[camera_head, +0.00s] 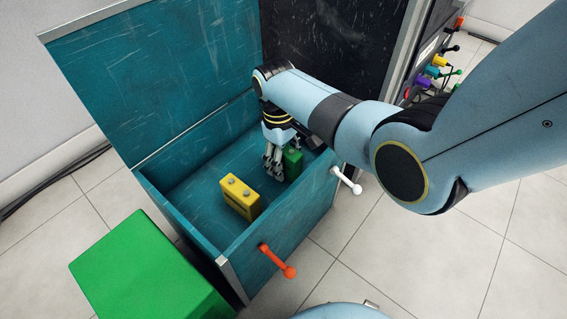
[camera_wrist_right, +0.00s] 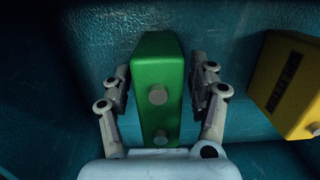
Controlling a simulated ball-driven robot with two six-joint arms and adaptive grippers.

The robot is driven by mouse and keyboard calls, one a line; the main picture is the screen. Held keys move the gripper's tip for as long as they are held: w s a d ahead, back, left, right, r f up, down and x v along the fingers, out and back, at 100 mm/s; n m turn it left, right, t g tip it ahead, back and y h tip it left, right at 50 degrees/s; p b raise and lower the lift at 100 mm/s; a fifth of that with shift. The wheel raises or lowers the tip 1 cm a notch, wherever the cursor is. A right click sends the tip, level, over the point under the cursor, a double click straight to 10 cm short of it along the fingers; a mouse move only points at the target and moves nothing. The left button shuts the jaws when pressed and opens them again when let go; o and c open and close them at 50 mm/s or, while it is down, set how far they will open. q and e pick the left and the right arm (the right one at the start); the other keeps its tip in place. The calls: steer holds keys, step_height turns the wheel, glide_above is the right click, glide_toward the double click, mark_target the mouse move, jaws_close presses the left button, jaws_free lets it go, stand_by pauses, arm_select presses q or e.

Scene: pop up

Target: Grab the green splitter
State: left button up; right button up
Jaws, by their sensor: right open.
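The green splitter (camera_head: 293,163) is a small green block inside the open teal box (camera_head: 190,225), near the box's right end. In the right wrist view the green splitter (camera_wrist_right: 158,85) shows two grey round knobs on its face. My right gripper (camera_head: 274,165) reaches down into the box at the splitter. In the wrist view the fingers of my right gripper (camera_wrist_right: 162,85) stand open on either side of the splitter, with a narrow gap visible at each side. My left gripper is not in view.
A yellow block (camera_head: 240,198) with two knobs stands in the box to the left of the splitter; it also shows in the wrist view (camera_wrist_right: 288,85). The box walls surround both. A green cube (camera_head: 145,270) stands outside, and red (camera_head: 277,262) and white (camera_head: 346,181) handles stick out in front.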

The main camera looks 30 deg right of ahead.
steer(key=shift+f, duration=0.15)
steer(key=shift+f, duration=0.25)
stand_by(0.7)
jaws_close()
